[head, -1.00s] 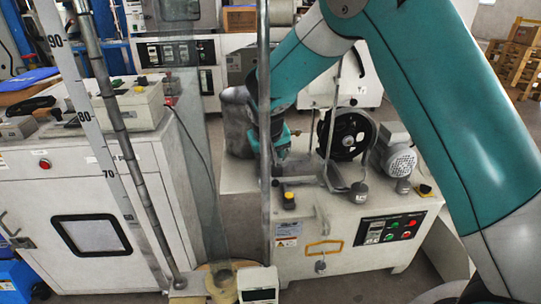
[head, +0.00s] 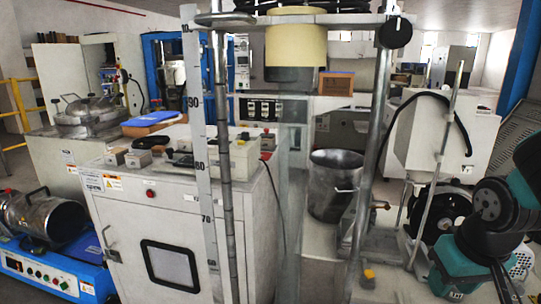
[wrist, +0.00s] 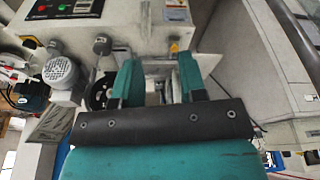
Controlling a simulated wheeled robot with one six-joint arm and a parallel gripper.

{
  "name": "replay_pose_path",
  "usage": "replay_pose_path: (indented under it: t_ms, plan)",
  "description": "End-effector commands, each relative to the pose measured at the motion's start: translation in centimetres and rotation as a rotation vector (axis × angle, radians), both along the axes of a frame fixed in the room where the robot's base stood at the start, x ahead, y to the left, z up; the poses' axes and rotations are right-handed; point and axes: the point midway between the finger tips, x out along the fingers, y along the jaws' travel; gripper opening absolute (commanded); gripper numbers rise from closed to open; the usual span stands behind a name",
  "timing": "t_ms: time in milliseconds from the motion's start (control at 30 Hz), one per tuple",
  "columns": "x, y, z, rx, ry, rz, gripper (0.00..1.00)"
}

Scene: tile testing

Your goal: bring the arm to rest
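In the wrist view my gripper (wrist: 158,82) shows its two teal fingers standing apart with a gap between them. Nothing is held in the gap; parts of a machine show through it. In the head view my arm is at the right edge, with teal links and dark joints, partly cut off by the frame. I cannot make out the fingertips in that view. The arm is in front of the machine with the black wheel (head: 443,213).
A white cabinet (head: 120,230) with a dark window stands at left centre. A metal bucket (head: 335,185) stands right of it, behind metal posts. A blue machine (head: 50,275) is at lower left. The wrist view shows a motor (wrist: 60,74) and control panel (wrist: 65,10).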

Motion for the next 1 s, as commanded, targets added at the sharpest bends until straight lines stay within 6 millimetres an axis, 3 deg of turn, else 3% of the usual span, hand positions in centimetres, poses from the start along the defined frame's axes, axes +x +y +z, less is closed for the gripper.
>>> replay_pose_path:
  t_ms: [33, 100, 267, 500, 867, 1000]
  plan:
    - [-1.8, 0.2, 0.2, 0.019, 0.004, 0.006, 0.38]
    - [-2.1, 3.3, 1.4, 0.075, 0.011, 0.1, 0.38]
    - [-5.0, 8.6, 3.9, 0.178, 0.045, 0.298, 0.38]
    - [-12.0, 14.7, 8.1, 0.286, 0.11, 0.657, 0.38]
    - [-11.9, 14.7, 18.6, 0.286, 0.118, 0.65, 0.38]
    - [-11.9, 14.7, 24.0, 0.286, 0.117, 0.649, 0.38]
